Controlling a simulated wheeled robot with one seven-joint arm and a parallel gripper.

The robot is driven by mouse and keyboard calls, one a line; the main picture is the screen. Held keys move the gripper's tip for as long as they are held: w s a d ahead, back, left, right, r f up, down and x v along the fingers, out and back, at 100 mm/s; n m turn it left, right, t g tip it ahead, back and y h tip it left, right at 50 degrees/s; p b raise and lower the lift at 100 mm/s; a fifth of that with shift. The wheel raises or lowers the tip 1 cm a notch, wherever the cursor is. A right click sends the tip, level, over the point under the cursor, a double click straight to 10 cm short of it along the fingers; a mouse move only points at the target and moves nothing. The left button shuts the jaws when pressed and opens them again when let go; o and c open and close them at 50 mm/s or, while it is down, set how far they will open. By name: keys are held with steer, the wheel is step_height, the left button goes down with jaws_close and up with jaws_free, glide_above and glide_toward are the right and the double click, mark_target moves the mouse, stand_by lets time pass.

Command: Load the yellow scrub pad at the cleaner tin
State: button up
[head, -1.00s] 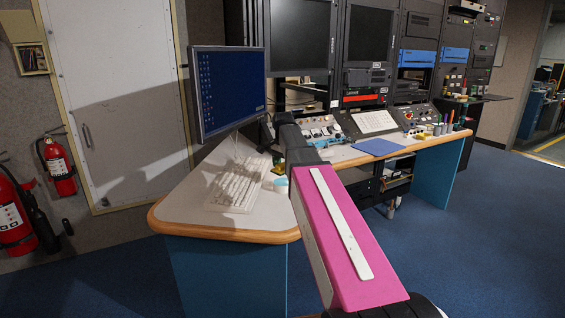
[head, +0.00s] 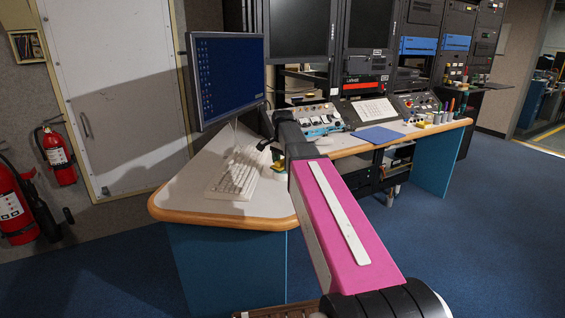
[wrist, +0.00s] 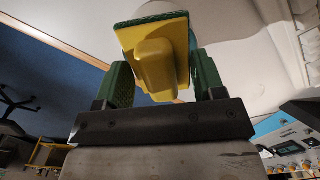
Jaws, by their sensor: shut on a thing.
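The yellow scrub pad (wrist: 158,62), with a thin green layer along its far edge, is held between the green fingers of my gripper (wrist: 164,80) in the wrist view. The fingers press on its left and right sides. A pale rounded thing shows just beyond the pad at the top of the wrist view; it may be the cleaner tin, mostly hidden by the pad. In the head view, a small patch of the yellow pad (head: 278,170) shows low over the desk, right of the keyboard. My arm hides much there. I cannot tell whether pad and tin touch.
The pale desk (head: 190,185) has a wooden rim. A white keyboard (head: 235,172) and a monitor (head: 228,80) stand to the left. A control panel (head: 318,120), a blue mat (head: 378,135) and several pens and small containers lie farther right.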

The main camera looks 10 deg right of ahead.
mark_target(283, 160)
steer(key=shift+f, duration=0.55)
stand_by(1.5)
steer(key=shift+r, duration=3.55)
steer(key=shift+s, duration=0.1)
